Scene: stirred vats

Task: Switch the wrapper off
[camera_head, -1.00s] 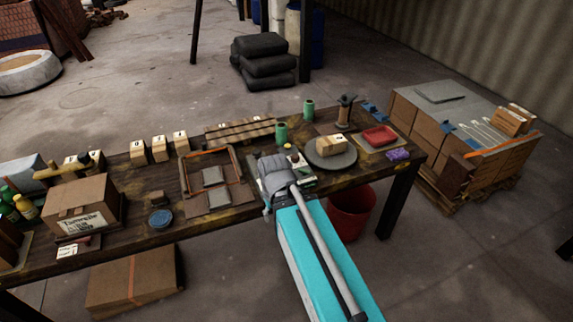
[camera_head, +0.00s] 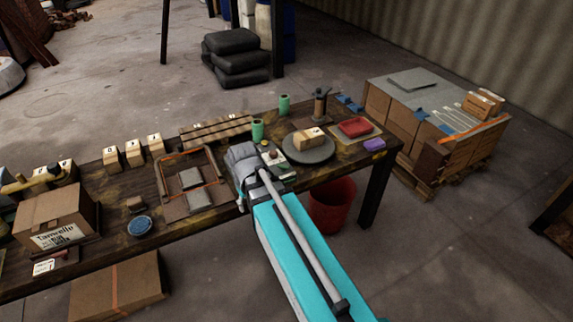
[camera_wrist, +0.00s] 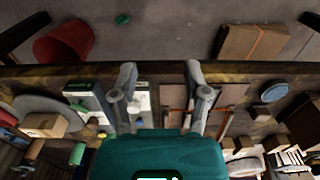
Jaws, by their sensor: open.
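The wrapper seems to be the round grey turntable (camera_head: 322,155) with a small carton (camera_head: 308,138) on it, towards the right end of the workbench. In the wrist view, a pale green box (camera_wrist: 85,97), seemingly the same one, lies left of my fingers. My gripper (camera_head: 243,180) is over the bench left of the control box. In the wrist view, my gripper (camera_wrist: 160,75) has its fingers wide apart with nothing between them.
A wooden frame with an orange strap (camera_head: 190,182) lies left of my gripper. Green cylinders (camera_head: 257,130), a dark post (camera_head: 320,103) and a red tray (camera_head: 355,127) stand around the turntable. A red bucket (camera_head: 332,205) is on the floor below the bench edge.

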